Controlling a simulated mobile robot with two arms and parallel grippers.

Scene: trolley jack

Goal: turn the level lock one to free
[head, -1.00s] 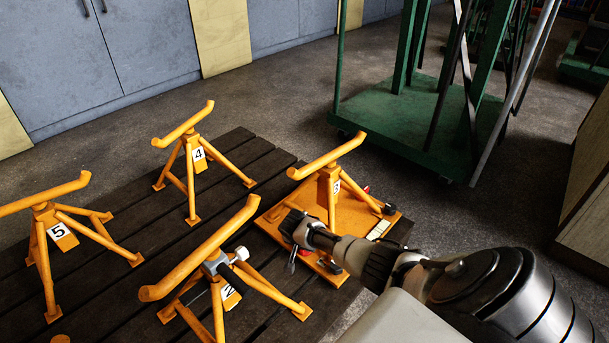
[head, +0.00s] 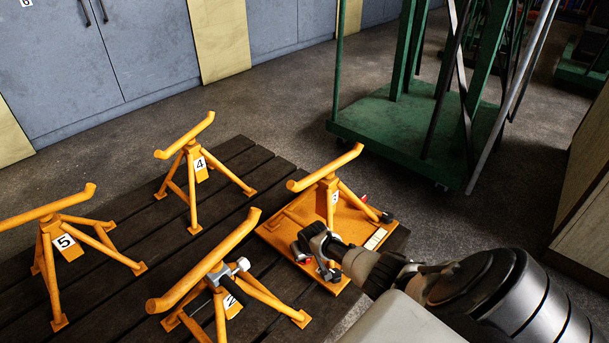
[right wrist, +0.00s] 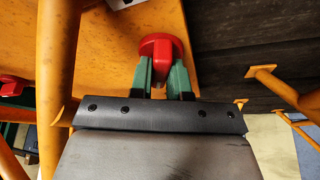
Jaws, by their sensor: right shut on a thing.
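The orange base plate (head: 285,237) carries an orange stand (head: 328,190) with a curved cradle on top. My right gripper (head: 318,262) is at the plate's near edge in the head view. In the right wrist view my right gripper's green fingers (right wrist: 164,78) are shut on a red knob (right wrist: 160,45) at the plate's edge. I cannot tell its marking or turn position, and the fingers hide part of it. Another red part (right wrist: 14,86) shows at the left of the right wrist view. My left gripper is not in view.
Orange stands numbered 4 (head: 190,165), 5 (head: 48,235) and 2 (head: 205,270) stand on the dark slatted platform (head: 130,215). Stand 2 is close to the left of my right gripper. A green trolley (head: 410,125) stands behind on open floor.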

